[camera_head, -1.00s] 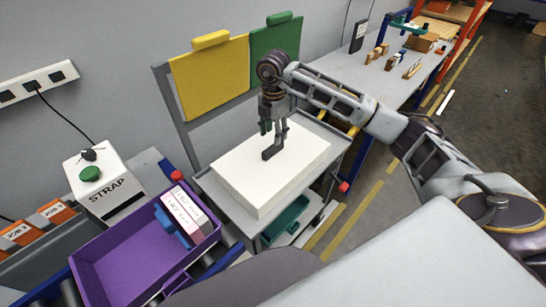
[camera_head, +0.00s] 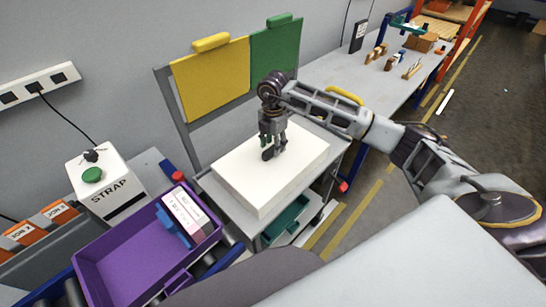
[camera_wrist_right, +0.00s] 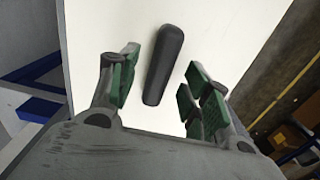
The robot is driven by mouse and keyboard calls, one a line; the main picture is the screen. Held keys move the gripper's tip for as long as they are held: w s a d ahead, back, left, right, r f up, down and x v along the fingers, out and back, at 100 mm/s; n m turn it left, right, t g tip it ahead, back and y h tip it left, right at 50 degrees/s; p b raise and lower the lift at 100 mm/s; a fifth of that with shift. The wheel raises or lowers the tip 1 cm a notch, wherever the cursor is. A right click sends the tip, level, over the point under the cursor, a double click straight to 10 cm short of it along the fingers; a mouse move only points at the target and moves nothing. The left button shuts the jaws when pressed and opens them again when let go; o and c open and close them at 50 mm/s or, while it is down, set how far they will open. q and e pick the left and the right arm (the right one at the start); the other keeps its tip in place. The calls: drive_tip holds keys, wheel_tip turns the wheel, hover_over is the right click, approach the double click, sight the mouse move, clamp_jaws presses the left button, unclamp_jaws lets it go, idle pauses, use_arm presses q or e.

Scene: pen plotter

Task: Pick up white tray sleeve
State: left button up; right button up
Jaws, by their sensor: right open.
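The white tray sleeve, which I take to be the big white block (camera_head: 240,178), lies flat on a grey cart. A dark rounded bar-shaped handle (camera_wrist_right: 165,62) stands out on its white top (camera_wrist_right: 220,45). My right gripper (camera_head: 272,150) points down over the middle of the block. In the right wrist view, its open green-padded fingers (camera_wrist_right: 160,82) stand on either side of the dark handle, with gaps between pads and handle. From the head, the fingers partly hide the handle. I cannot tell the exact height of the fingertips. My left gripper is out of view.
Yellow (camera_head: 210,80) and green (camera_head: 275,47) boards stand behind the cart. A purple bin (camera_head: 120,262) holding a labelled white box (camera_head: 187,212) is at the left, beside a STRAP machine (camera_head: 107,187). A teal tray (camera_head: 287,218) sits on the cart's lower shelf.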

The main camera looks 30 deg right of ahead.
drive_tip(key=shift+f, duration=1)
clamp_jaws()
